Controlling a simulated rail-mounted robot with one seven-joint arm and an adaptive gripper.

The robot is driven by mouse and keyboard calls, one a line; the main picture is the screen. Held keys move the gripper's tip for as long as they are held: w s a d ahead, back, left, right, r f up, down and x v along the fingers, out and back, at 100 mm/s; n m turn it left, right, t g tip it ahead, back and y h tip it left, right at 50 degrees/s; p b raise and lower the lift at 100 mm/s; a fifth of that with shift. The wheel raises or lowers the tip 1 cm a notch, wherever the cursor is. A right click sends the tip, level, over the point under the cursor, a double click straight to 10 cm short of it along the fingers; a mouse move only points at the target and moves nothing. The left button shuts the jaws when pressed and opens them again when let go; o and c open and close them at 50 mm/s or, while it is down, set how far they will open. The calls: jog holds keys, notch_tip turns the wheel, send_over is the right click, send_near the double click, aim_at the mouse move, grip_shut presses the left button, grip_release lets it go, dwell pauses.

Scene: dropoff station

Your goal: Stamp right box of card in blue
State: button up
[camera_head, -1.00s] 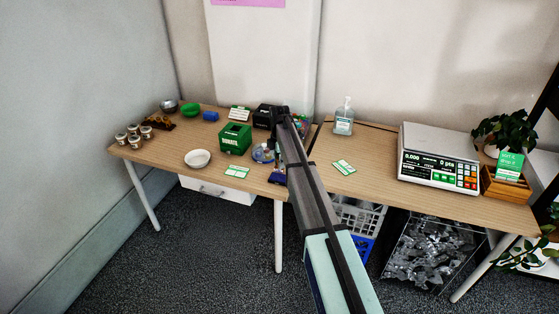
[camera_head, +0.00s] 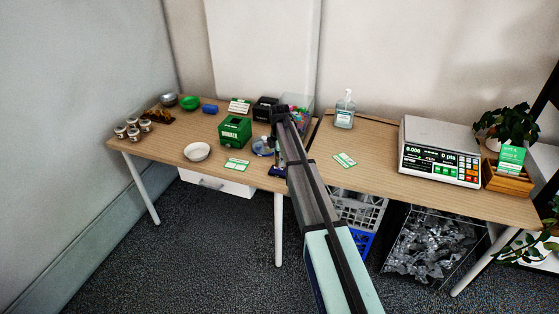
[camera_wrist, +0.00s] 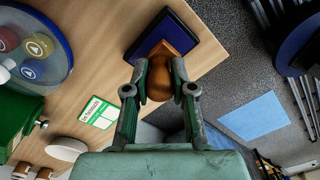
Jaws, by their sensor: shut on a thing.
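My gripper (camera_wrist: 163,88) is shut on a brown wooden stamp (camera_wrist: 161,63) in the wrist view. The stamp's end is at the edge of a dark blue ink pad (camera_wrist: 184,38); I cannot tell whether they touch. A green and white card (camera_head: 237,164) lies near the table's front edge, left of the pad. It also shows in the wrist view (camera_wrist: 98,112). A second card (camera_head: 345,160) lies on the table to the right. The card boxes are too small to read.
A green donation box (camera_head: 235,132), a white bowl (camera_head: 197,151) and a clear bowl with badges (camera_head: 262,146) stand near the left card. A sanitizer bottle (camera_head: 345,112) and a scale (camera_head: 440,150) stand at right. Bare tabletop surrounds the right card.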

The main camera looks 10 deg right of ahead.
jog(key=shift+f, duration=0.55)
dwell(1.0)
jog(key=shift+r, duration=0.1)
jog(key=shift+r+p, duration=1.6)
jog(key=shift+r, duration=1.8)
jog(key=shift+r, duration=0.1)
